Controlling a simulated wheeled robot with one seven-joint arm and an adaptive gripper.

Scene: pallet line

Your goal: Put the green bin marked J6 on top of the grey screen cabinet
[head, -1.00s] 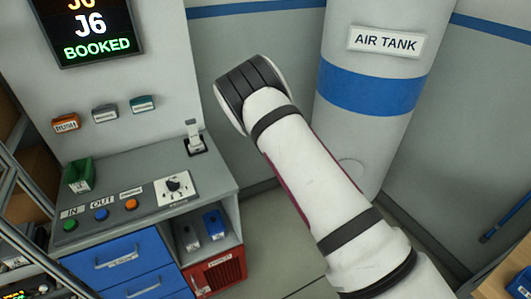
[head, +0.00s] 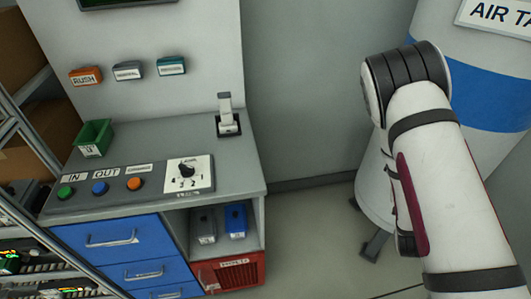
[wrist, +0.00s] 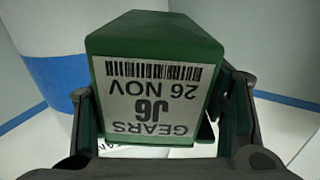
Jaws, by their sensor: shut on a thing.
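The green bin marked J6 (wrist: 150,35) fills the middle of the wrist view. Its white label reads GEARS, J6, 26 NOV and appears upside down. My gripper (wrist: 160,115) is shut on this bin, with a dark finger at each side. In the head view my arm is at the right, and neither my gripper nor the held bin can be made out. The grey screen cabinet (head: 165,135) stands at the left, with blue drawers and the lower edge of its screen (head: 125,3) showing.
Another small green bin (head: 94,138) stands at the cabinet top's left. A lever switch (head: 228,122) stands at the right, and a button and dial panel (head: 130,183) lies along the front. The grey top between them is bare. The air tank (head: 490,90) is behind my arm.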

